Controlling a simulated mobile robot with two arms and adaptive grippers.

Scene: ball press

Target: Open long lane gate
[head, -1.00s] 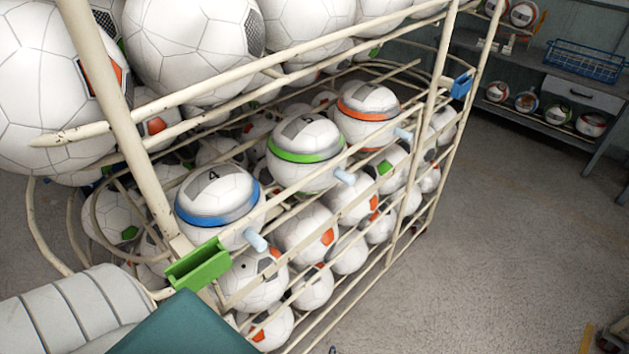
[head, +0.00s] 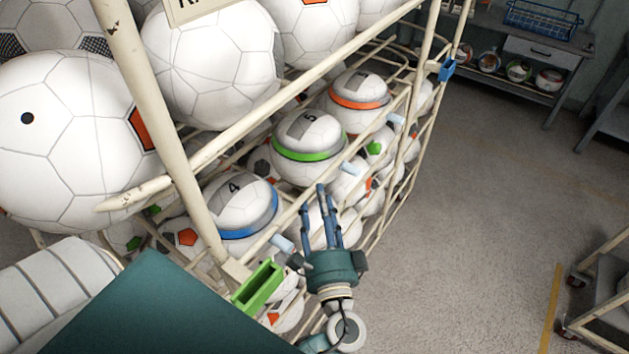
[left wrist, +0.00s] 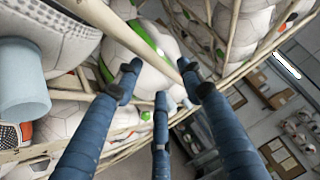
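A long cream rail with light blue pegs (head: 349,170) runs along the front of the ball rack, between a green bracket (head: 257,286) at the near end and a blue clip (head: 446,70) at the far end. I cannot tell which bar is the gate. My left gripper (head: 320,205) is in front of the rack, its three fingers pointing up toward the green-banded ball (head: 300,155). In the left wrist view, the fingers (left wrist: 160,85) are spread and empty, with a cream bar (left wrist: 155,45) just beyond the tips. A light blue peg (left wrist: 22,92) is at left. My right gripper is not in view.
Blue-banded (head: 238,207) and orange-banded (head: 357,98) balls sit in the rack, with larger white balls above. The floor (head: 480,220) right of the rack is clear. A wheeled cart (head: 605,290) stands at the right edge. A shelf (head: 535,65) is behind.

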